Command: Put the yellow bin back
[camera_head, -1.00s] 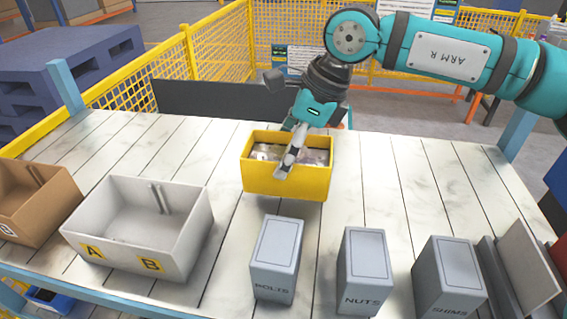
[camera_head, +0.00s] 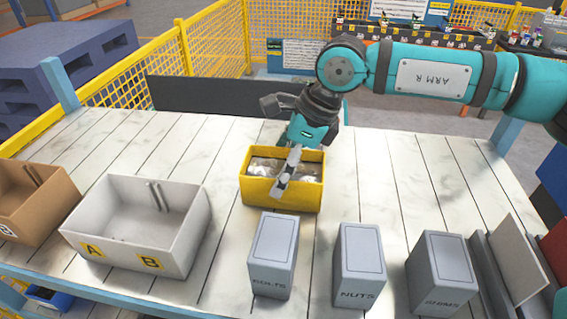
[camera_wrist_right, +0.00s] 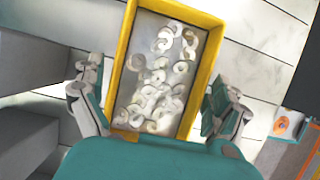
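The yellow bin (camera_head: 281,193) stands near the middle of the white plank table, behind the grey BOLTS box. In the right wrist view the bin (camera_wrist_right: 208,65) holds many pale ring-shaped parts. My right gripper (camera_head: 287,172) points down over it, one finger in front of the front wall. In the wrist view the right gripper's (camera_wrist_right: 157,78) fingers straddle the bin. A narrow gap shows beside the left finger; the right one looks close to the wall. Whether they press on it is unclear. The bin looks low, at or near the tabletop. My left gripper is out of view.
Grey boxes for BOLTS (camera_head: 274,245), NUTS (camera_head: 360,252) and SHIMS (camera_head: 441,260) line the front. A white A/B bin (camera_head: 120,262) and a brown bin (camera_head: 62,205) stand at left. Bare table (camera_head: 400,160) lies right of the yellow bin.

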